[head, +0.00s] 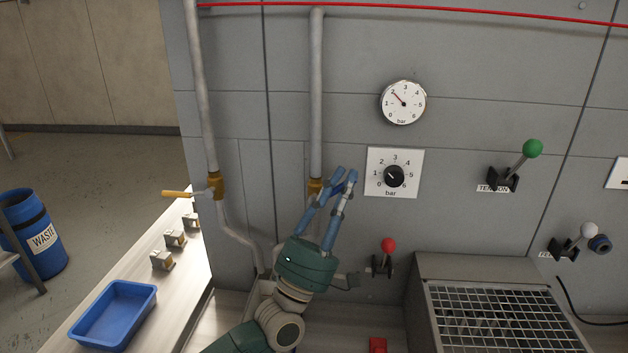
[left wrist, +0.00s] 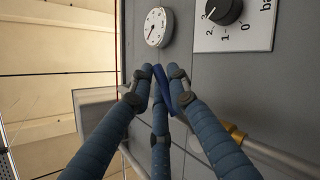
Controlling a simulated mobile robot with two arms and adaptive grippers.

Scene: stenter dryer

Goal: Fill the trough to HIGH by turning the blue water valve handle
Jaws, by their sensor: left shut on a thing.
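The blue water valve handle shows as a dark blue bar (left wrist: 162,86) between my fingertips in the left wrist view. Its brass valve body (head: 315,186) sits on the right vertical grey pipe in the head view, partly hidden behind my fingers. My left gripper (head: 345,180) reaches up from below and is shut on the handle, just left of the dial plate. The fingers cover most of the handle, so its exact angle is hard to tell. I cannot make out a trough or its level mark. My right gripper is not in view.
An orange-handled valve (head: 177,194) is on the left pipe. A round gauge (head: 403,103) and a black-knob dial (head: 394,176) are right of my gripper. A red-ball lever (head: 388,246) stands below right, near a grid-topped box (head: 500,318). A blue tray (head: 113,314) lies left.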

